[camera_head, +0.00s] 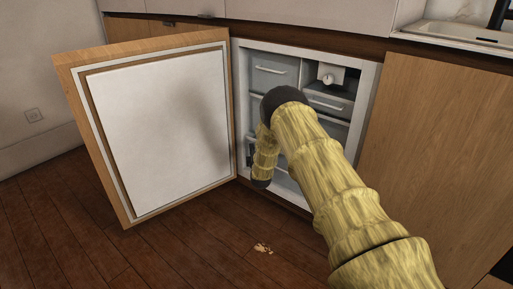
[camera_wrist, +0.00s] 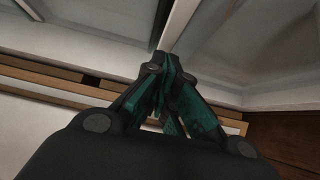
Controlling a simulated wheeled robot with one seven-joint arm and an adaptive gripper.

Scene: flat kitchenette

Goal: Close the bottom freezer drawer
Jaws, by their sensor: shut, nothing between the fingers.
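The freezer (camera_head: 375,85) stands open in the head view, with pale grey drawers inside. An upper left drawer (camera_head: 272,70) and a drawer on the right (camera_head: 328,106) show handles. My arm covers most of the lower part, so I cannot tell how far out the bottom drawer is. The arm bends down in front of the freezer, and my gripper is mostly hidden there. In the wrist view my gripper (camera_wrist: 166,62) is shut and empty, with its tips close to pale panels and edges. I cannot tell whether it touches them.
The open door (camera_head: 155,130) fills the left, its white inner face towards me. A wooden cabinet front (camera_head: 430,150) stands at the right, under a counter with a sink (camera_head: 460,35). The wooden floor (camera_head: 190,240) in front is mostly clear, with a small pale patch (camera_head: 263,248).

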